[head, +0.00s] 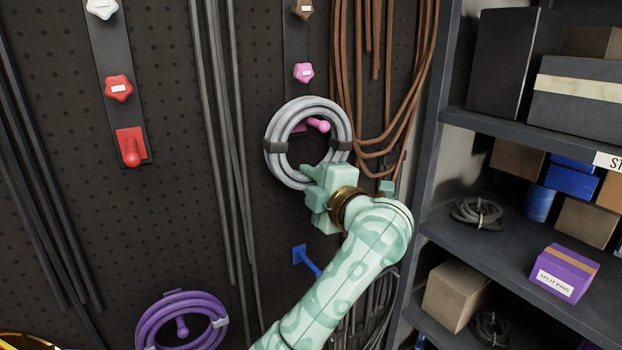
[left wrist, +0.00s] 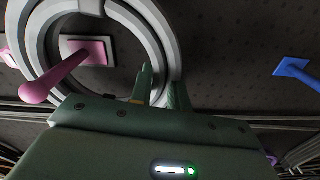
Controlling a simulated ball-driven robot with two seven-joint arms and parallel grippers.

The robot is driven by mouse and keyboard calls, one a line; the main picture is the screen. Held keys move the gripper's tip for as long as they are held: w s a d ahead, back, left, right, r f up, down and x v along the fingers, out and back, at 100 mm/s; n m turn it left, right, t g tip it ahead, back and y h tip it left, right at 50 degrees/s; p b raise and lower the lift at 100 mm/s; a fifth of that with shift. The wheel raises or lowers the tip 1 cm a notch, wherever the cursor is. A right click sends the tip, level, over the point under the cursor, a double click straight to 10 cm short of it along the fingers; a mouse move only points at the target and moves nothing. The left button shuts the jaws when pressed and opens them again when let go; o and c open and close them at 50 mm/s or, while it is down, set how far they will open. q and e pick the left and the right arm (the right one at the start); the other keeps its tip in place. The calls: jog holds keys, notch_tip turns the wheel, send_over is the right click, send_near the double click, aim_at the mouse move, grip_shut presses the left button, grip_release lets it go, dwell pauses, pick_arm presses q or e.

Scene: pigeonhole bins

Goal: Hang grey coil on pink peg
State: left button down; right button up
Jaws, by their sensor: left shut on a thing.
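The grey coil (head: 315,105) is a thick ring with dark bands, upright close to the pegboard. My left gripper (head: 316,174) is shut on its lower right rim. The pink peg (head: 319,125) shows inside the ring's opening in the head view. In the left wrist view the pink peg (left wrist: 60,80) stands out from its square plate through the opening of the coil (left wrist: 155,40), and its round tip overlaps the ring's lower left edge. The left fingers (left wrist: 160,92) are at the rim. Whether the coil rests on the peg cannot be told. My right gripper is not in view.
A pink knob (head: 303,72) is above the coil. Brown cords (head: 375,150) hang at its right, grey cords (head: 222,130) at its left. A blue peg (head: 305,259) is below, a red peg (head: 131,150) at left. A purple coil (head: 150,323) hangs lower left. Shelves (head: 470,245) stand at right.

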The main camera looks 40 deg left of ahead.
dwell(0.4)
pick_arm(q)
jog(key=c, duration=0.9)
grip_release()
jog(key=shift+c, duration=0.2)
jog(key=shift+p+v, duration=0.7)
jog(key=shift+v, duration=0.55)
jog(key=shift+p+v, duration=0.9)
jog(key=shift+v, duration=1.4)
